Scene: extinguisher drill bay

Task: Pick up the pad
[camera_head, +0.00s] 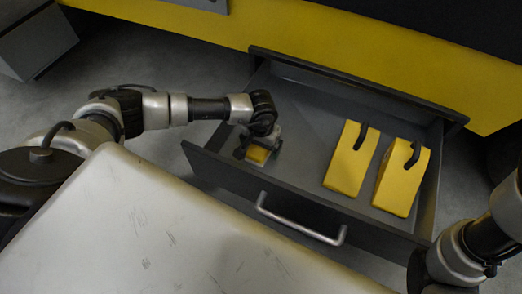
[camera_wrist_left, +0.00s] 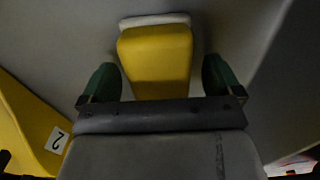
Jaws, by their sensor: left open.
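The pad is a small yellow block (camera_head: 257,154) in the left part of the open drawer (camera_head: 285,207). In the left wrist view the pad (camera_wrist_left: 155,55) shows yellow with a pale strip along its far end. My left gripper (camera_head: 259,146) reaches down into the drawer over it, partly hiding it in the head view. In the left wrist view the green-tipped fingers of my left gripper (camera_wrist_left: 160,82) are apart, one on each side of the pad, with gaps visible. My right arm shows at the lower right of the head view, but its gripper does not.
Two yellow wedges with dark handles, a left one (camera_head: 349,165) and a right one (camera_head: 400,182), stand in the drawer's right part. One wedge (camera_wrist_left: 30,125) shows a "2" label in the left wrist view. The drawer has raised walls and a metal front handle (camera_head: 300,222).

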